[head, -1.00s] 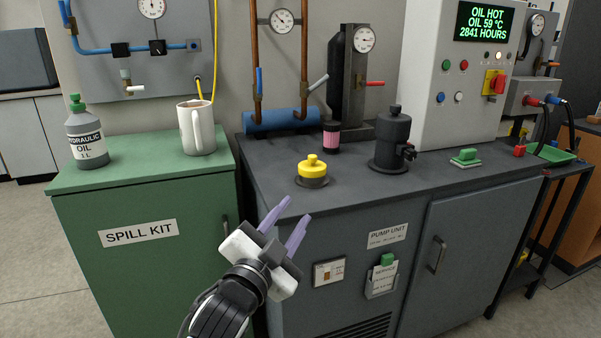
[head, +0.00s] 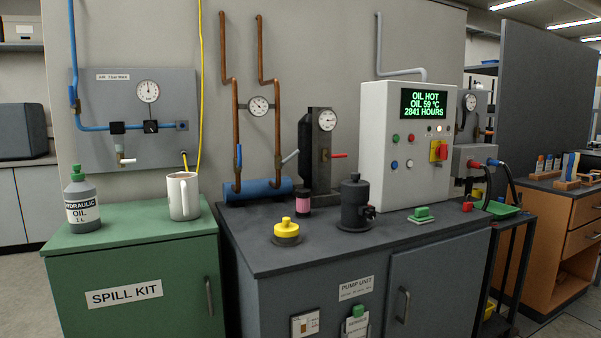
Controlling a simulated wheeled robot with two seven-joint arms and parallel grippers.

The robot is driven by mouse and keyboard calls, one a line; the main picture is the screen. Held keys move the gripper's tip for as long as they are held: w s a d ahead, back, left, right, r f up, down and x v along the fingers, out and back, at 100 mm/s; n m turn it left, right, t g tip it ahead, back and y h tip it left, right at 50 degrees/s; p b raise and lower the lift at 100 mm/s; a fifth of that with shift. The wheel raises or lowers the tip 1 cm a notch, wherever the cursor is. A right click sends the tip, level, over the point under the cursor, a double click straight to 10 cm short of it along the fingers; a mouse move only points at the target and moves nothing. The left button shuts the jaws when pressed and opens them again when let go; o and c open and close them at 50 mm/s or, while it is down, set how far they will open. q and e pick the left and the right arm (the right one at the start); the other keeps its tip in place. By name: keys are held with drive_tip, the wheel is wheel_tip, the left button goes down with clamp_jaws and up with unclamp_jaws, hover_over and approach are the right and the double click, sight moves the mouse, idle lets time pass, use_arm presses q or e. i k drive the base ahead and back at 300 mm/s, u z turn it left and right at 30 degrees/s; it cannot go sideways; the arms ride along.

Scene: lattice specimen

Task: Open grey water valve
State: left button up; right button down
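The grey valve lever (head: 290,157) sits low on the right copper pipe (head: 274,120), just above the blue cylinder (head: 257,190). It slants up and to the right, out of line with the upright pipe. A blue lever (head: 239,157) on the left copper pipe (head: 235,120) stands upright along its pipe. A red lever (head: 337,156) sticks out to the right from the dark upright unit (head: 316,140). Neither of my grippers shows in the head view.
On the dark pump unit top (head: 330,240) stand a yellow cap (head: 286,229), a pink-banded jar (head: 303,200) and a black canister (head: 355,205). A mug (head: 183,197) and an oil bottle (head: 82,205) stand on the green cabinet (head: 140,225). The front of the pump unit top is clear.

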sight(282, 163)
drive_tip(key=z, duration=0.3)
drive_tip(key=i, duration=1.3)
drive_tip(key=u, duration=0.6)
